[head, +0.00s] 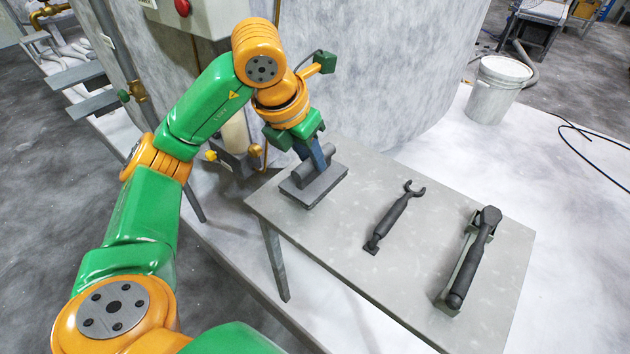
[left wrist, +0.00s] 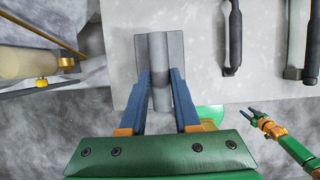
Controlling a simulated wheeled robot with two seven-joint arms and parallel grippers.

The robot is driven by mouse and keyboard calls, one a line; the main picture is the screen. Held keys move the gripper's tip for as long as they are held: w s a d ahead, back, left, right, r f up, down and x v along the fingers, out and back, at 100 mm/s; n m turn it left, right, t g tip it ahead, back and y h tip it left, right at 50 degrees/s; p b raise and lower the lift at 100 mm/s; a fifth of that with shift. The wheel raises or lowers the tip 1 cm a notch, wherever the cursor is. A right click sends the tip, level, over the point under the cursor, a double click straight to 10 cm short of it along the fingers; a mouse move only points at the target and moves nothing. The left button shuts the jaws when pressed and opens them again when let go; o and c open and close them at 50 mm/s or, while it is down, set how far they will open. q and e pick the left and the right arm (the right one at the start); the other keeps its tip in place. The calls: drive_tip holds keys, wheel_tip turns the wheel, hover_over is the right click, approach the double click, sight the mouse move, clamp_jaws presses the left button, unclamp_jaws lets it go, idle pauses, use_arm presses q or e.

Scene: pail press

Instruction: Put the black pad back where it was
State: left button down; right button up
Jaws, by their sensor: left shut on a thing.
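The black pad (head: 316,190) is a dark grey flat block with a round bar handle along its top. It is at the far left end of the grey table in the head view, lying level on or just above the top; I cannot tell which. My left gripper (head: 318,165) comes down from above and is shut on the handle. In the left wrist view the pad (left wrist: 175,47) extends beyond the blue fingers of the left gripper (left wrist: 160,76). My right gripper (left wrist: 247,116) shows small at the right there, its fingers apart and empty.
A dark wrench-like tool (head: 393,217) lies mid-table. A longer dark tool (head: 466,270) rests in a holder at the right end. The table (head: 350,262) is clear between them. A large pale tank (head: 370,75) stands behind, and a white pail (head: 497,90) stands back right.

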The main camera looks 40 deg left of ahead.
sight(312, 172)
use_arm(q)
drive_tip(key=shift+w+a+f, duration=0.15)
drive_tip(key=shift+w+f, duration=0.15)
drive_tip(key=shift+f, duration=0.2)
drive_tip(key=shift+w+a+f, duration=0.15)
drive_tip(key=shift+w+f, duration=0.1)
drive_tip(key=shift+f, duration=0.25)
drive_tip(key=shift+w+a+f, duration=0.1)
drive_tip(key=shift+w+f, duration=0.05)
drive_tip(key=shift+w, duration=0.1)
drive_tip(key=f, duration=0.4)
drive_tip(key=shift+w+a, duration=0.25)
drive_tip(key=shift+w, duration=0.1)
use_arm(e)
drive_tip(key=shift+f, duration=0.4)
drive_tip(key=shift+d, duration=0.1)
use_arm(q)
drive_tip(key=shift+f, duration=0.2)
drive_tip(key=c, duration=0.6)
unclamp_jaws()
drive_tip(key=shift+c, duration=0.2)
use_arm(e)
drive_tip(key=shift+f, duration=0.15)
use_arm(q)
drive_tip(key=shift+r, duration=0.1)
